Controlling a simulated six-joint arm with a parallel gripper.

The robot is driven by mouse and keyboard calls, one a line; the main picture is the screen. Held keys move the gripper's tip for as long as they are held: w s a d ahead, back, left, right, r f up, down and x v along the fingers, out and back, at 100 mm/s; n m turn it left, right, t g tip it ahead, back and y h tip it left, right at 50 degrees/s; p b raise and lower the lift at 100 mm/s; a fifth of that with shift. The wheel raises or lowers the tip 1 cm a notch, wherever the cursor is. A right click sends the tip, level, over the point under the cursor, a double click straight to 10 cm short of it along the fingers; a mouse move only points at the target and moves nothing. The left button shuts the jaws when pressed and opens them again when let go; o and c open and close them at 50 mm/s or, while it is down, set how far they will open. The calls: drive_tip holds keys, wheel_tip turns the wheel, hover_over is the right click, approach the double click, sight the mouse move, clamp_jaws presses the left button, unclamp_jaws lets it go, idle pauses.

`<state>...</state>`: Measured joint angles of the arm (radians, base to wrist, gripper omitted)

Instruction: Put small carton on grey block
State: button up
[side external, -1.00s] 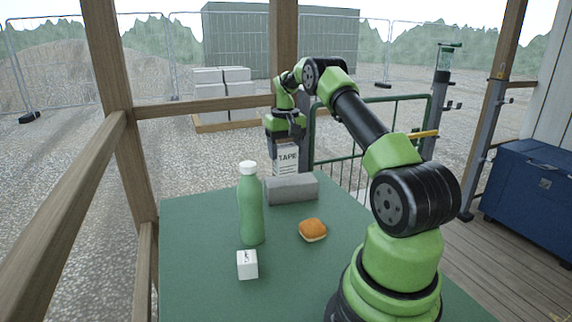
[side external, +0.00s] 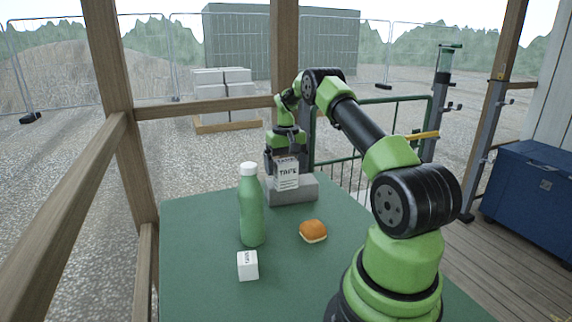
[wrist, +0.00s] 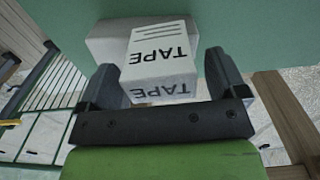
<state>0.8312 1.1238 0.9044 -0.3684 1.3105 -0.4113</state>
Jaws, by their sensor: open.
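The small carton (side external: 287,175) is white and marked TAPE. It appears to stand on the grey block (side external: 307,191), with its lower end overlapping the block in the side view; exact contact is hard to tell. My gripper (side external: 284,168) is above and around the carton, jaws open. In the wrist view the carton (wrist: 161,58) lies between the two fingers (wrist: 163,80), with narrow gaps at both sides. The grey block (wrist: 106,40) shows beyond it, partly hidden by the carton.
A green bottle (side external: 251,210) with a white cap stands left of the block on the green table (side external: 195,260). A bun (side external: 313,231) lies in front of the block. A small white box (side external: 248,266) sits near the front.

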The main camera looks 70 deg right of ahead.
drive_tip(key=shift+r, duration=0.1)
wheel_tip(320, 180, up, 12)
drive_tip(key=w+a+r+n+t, duration=0.1)
drive_tip(key=w+a+r+n, duration=0.15)
drive_tip(key=a+r, duration=0.65)
drive_tip(key=s+a+r+n+t, duration=0.1)
drive_tip(key=s+a+r, duration=0.1)
drive_tip(key=a, duration=0.5)
drive_tip(key=s+a+r+t, duration=0.1)
drive_tip(key=a+r+t, duration=0.1)
drive_tip(key=a, duration=0.4)
drive_tip(key=s+a+f+t+y, duration=0.1)
drive_tip(key=s+a+f, duration=0.1)
drive_tip(key=s+a, duration=0.4)
drive_tip(key=s+a+f+n+t+y, duration=0.1)
drive_tip(key=s+a+f+t, duration=0.1)
drive_tip(key=s+a, duration=0.5)
drive_tip(key=shift+s+f, duration=0.35)
drive_tip(key=shift+s, duration=0.4)
drive_tip(key=shift+n, duration=0.25)
